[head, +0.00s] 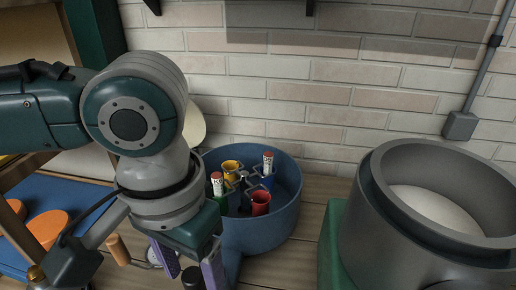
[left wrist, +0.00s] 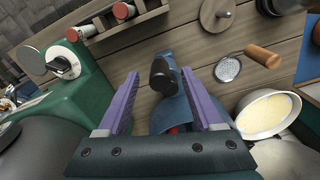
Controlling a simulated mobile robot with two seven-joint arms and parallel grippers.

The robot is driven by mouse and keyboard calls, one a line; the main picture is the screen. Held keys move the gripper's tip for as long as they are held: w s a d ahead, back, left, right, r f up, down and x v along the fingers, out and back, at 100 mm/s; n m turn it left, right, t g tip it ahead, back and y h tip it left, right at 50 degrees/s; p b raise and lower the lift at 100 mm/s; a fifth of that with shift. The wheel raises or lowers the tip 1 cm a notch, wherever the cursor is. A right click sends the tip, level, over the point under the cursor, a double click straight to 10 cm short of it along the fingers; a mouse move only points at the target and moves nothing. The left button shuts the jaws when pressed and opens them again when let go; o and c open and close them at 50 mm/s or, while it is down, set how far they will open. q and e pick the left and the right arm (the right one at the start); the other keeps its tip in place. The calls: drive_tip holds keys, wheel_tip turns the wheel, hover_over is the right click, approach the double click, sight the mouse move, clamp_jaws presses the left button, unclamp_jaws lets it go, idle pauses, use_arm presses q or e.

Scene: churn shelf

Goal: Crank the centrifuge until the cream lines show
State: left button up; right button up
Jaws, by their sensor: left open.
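The centrifuge is a round blue tub (head: 278,222) on the wooden counter, left of centre in the head view. Inside are a yellow cup (head: 231,167), a red cup (head: 261,203), and green and blue holders. Two white tubes with red caps (head: 217,185) (head: 268,163) stand in it. Dark marks show on the tubes; I cannot make out cream lines. My left gripper (head: 189,264), with purple fingers, is open in front of the tub. In the left wrist view a black knob (left wrist: 162,76) sits between the open fingers, apart from both. My right gripper is out of view.
A large grey vessel (head: 378,205) on a green body stands close on the right. A skimmer with a wooden handle (left wrist: 263,56) and a pan of yellow contents (left wrist: 264,115) lie beside the gripper. Orange discs (head: 47,228) rest on a blue surface at left. A brick wall closes the back.

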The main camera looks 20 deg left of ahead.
use_arm(q)
drive_tip(key=shift+f+b, duration=0.85)
drive_tip(key=shift+r, duration=0.2)
drive_tip(key=shift+f+p, duration=0.1)
drive_tip(key=shift+p, duration=0.25)
drive_tip(key=shift+f, duration=0.2)
drive_tip(key=shift+c, duration=0.3)
clamp_jaws()
